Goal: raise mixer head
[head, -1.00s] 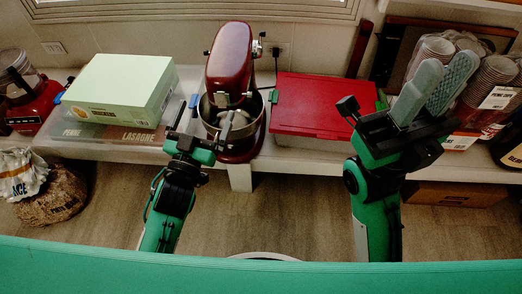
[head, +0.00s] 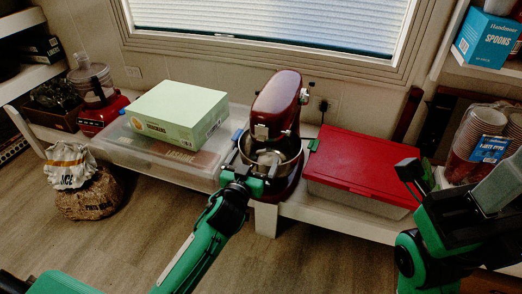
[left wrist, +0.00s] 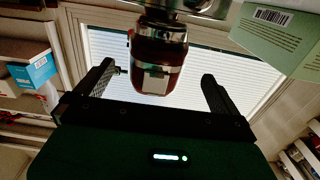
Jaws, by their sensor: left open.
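The dark red stand mixer (head: 277,100) stands on the white shelf, its head above a silver bowl (head: 296,166). Whether the head is tilted up is hard to tell. My left gripper (head: 257,176) is open at the front of the bowl, below the mixer head's front end, and hides part of the bowl. In the left wrist view, the mixer head (left wrist: 160,55) shows between the two spread fingers, with nothing gripped; contact cannot be told. My right gripper (head: 497,188) is at the right edge, partly cut off, away from the mixer.
A red-lidded box (head: 362,170) stands close to the right of the mixer. A pale green carton (head: 180,110) lies on a clear plastic box (head: 140,142) to the left. Stacked cups (head: 482,140) stand at the right.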

